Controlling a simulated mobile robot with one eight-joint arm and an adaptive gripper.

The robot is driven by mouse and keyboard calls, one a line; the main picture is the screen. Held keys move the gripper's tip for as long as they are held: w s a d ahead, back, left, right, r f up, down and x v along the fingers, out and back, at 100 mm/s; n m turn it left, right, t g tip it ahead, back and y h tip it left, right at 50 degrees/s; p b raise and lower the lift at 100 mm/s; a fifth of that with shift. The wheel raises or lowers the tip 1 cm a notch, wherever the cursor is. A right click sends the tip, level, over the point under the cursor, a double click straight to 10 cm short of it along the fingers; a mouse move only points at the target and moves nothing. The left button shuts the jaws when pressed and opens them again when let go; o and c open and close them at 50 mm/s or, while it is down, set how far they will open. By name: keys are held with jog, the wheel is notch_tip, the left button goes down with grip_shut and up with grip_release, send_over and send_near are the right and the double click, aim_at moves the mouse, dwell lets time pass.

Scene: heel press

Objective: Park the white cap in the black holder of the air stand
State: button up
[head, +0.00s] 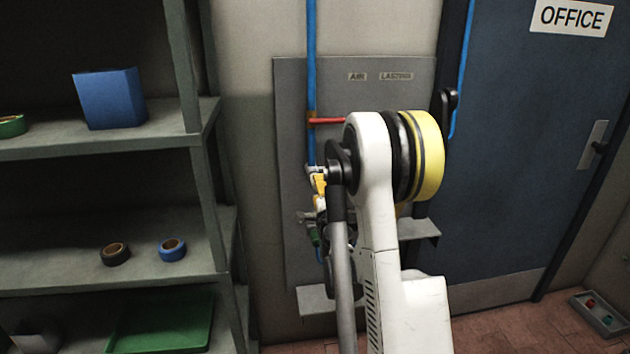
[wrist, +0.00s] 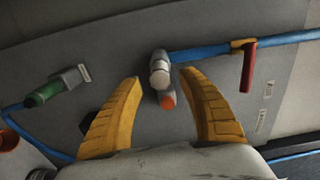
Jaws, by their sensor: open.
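In the wrist view my gripper (wrist: 161,77) is open, with one yellow finger on each side of a fitting on the grey panel (wrist: 215,45). A whitish round end (wrist: 159,76) with an orange tip (wrist: 167,101) below it lies between the fingertips; it may be the white cap. I cannot tell whether the fingers touch it. It sits at the end of a blue pipe (wrist: 205,50). In the head view a small yellow part of my gripper (head: 320,184) shows beside the panel; my arm hides most of it. I cannot make out the black holder for certain.
A red lever (wrist: 248,68) sits on the blue pipe right of my fingers. A green-ended fitting (wrist: 45,92) is to the left. In the head view a shelf (head: 110,150) stands left, a blue door (head: 540,150) right, and a small ledge (head: 418,230) juts from the panel.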

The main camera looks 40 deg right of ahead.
jog(key=shift+x, duration=3.3)
jog(key=shift+a+b, duration=0.1)
jog(key=shift+b, duration=0.3)
jog(key=shift+c, duration=0.4)
grip_shut()
jog(key=shift+s, duration=0.1)
jog(key=shift+b+v, duration=0.55)
jog(key=shift+v, duration=2.35)
jog(key=shift+s, duration=0.1)
